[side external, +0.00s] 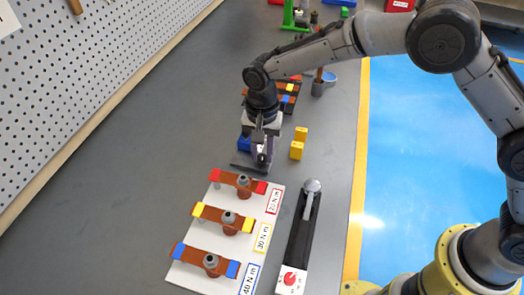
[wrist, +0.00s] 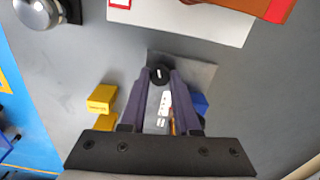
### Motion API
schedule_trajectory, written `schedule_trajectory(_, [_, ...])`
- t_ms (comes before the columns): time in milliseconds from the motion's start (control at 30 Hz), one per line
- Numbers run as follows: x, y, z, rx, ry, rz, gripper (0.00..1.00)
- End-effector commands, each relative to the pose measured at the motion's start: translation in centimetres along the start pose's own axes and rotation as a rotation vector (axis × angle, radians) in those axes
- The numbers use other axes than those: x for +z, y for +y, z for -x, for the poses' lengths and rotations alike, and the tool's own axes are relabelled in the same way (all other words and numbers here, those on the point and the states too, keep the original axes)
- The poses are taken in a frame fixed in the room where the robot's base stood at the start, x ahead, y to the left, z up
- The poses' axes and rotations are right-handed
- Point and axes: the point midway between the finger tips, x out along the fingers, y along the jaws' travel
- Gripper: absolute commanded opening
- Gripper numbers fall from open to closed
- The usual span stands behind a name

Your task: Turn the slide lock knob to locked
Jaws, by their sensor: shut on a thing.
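My gripper (side external: 262,163) points down over a small dark plate (side external: 241,167) behind the white torque board. In the wrist view its two purple-grey fingers (wrist: 159,80) are closed in on a small black knob (wrist: 160,72) with a white pointer mark. The pointer lies roughly along the length of the fingers. In the side view the knob is hidden by my gripper.
The white board (side external: 190,273) carries copper bars with red, yellow and blue ends. A torque wrench (side external: 303,220) lies to its right. Yellow blocks (side external: 298,149) stand right of my gripper, a blue block (side external: 244,144) to its left. Bare grey table (side external: 130,170) lies to the left.

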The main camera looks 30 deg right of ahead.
Motion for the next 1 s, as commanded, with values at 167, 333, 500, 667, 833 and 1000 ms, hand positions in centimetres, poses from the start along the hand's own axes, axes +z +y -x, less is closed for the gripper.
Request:
schedule_trajectory(167, [-0.08, -0.04, 0.17, -0.003, 0.002, -0.142, 0.00])
schedule_trajectory(333, [-0.08, -0.02, 0.17, -0.003, 0.002, -0.249, 0.00])
schedule_trajectory(500, [-0.09, -0.02, 0.19, -0.003, 0.002, -0.320, 0.00])
schedule_trajectory(667, [-0.10, -0.03, 0.21, -0.004, 0.002, -0.355, 0.00])
schedule_trajectory(833, [-0.10, -0.03, 0.22, -0.004, 0.002, -0.370, 0.00])
schedule_trajectory(1000, [-0.10, -0.03, 0.22, -0.004, 0.002, -0.372, 0.00])
